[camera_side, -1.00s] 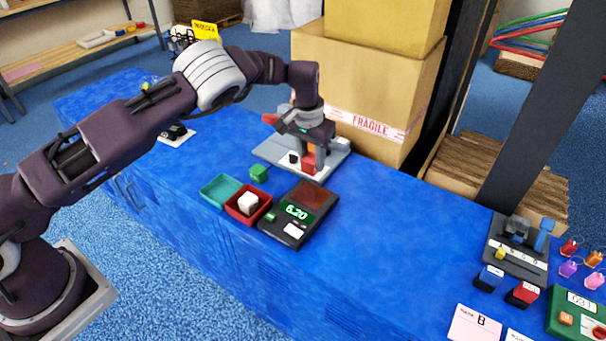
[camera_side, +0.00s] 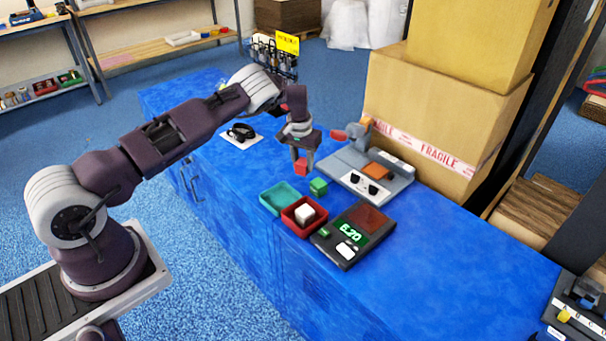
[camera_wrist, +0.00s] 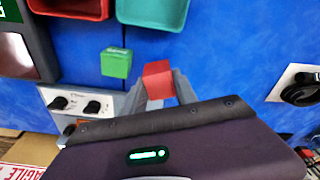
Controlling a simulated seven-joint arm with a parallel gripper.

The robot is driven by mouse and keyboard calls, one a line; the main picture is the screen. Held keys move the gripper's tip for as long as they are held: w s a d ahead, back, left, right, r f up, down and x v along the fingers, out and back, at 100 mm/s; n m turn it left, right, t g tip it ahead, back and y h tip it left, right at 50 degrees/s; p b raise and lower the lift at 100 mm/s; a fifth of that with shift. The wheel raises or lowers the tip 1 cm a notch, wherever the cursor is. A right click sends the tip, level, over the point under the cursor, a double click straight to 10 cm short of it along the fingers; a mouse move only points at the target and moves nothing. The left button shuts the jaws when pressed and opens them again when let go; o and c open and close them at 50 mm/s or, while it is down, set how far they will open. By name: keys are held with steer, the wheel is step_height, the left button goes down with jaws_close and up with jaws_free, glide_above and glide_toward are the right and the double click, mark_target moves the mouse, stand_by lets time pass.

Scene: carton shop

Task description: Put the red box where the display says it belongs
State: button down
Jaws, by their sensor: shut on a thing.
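My gripper (camera_side: 300,163) is shut on the red box (camera_side: 301,168) and holds it by the sides, apparently just above the blue table. In the wrist view the red box (camera_wrist: 158,80) sits between the fingertips. The display unit (camera_side: 343,251) is dark, with green digits that look like 6.20 and a red-brown plate. A teal tray (camera_side: 270,204) appears empty. The gripper is behind these trays, close to a green box (camera_side: 318,187).
A grey device (camera_side: 347,163) with black knobs and an orange block stands right of the gripper. Large cartons (camera_side: 430,110) rise behind it. A black object on a white pad (camera_side: 240,134) lies to the left. Blue table is clear between pad and gripper.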

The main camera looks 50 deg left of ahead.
mark_target(303, 172)
steer(key=shift+f, duration=1.85)
steer(key=shift+f, duration=0.1)
steer(key=c, duration=1)
jaws_free()
steer(key=shift+o, duration=0.2)
